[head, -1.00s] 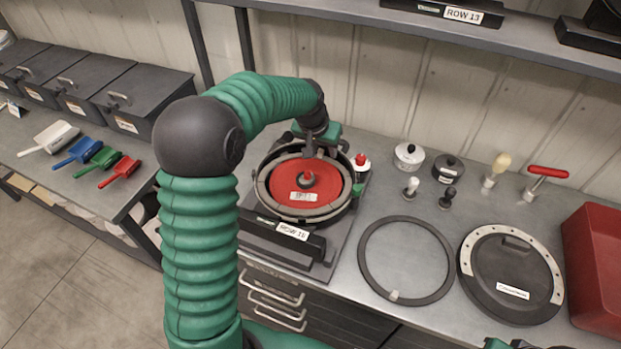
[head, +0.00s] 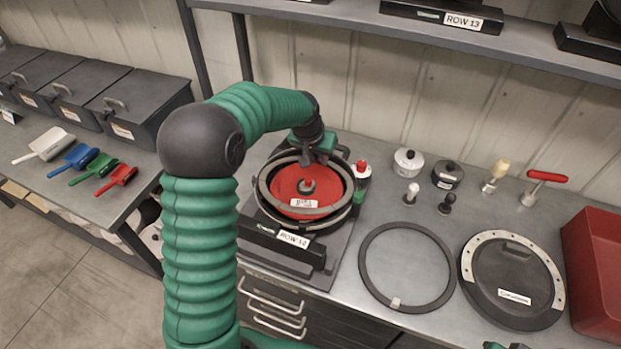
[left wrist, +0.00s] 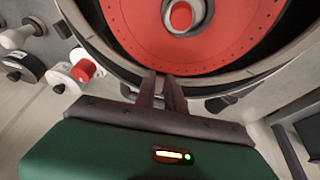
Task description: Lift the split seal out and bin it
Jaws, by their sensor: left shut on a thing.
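The grey ring seal (head: 267,200) circles the red disc (head: 290,184) of the seed meter (head: 290,227). It looks slightly raised and off-centre over the dark housing, with a gap showing around part of it. My left gripper (head: 309,161) is shut on the seal's far edge. In the left wrist view its fingers (left wrist: 163,92) close at the rim, beside the red disc (left wrist: 230,45). I cannot make out the split. A red bin (head: 592,275) stands at the right edge. Only a sliver of what looks like my right gripper shows at the bottom edge; its fingers are hidden.
A dark ring (head: 365,272) with a pale tag lies flat on the bench, beside a round black cover (head: 510,280). Knobs, small pots and a red-handled tool (head: 545,177) stand behind them. A shelf (head: 350,15) overhangs the back. Scoops lie on the left bench.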

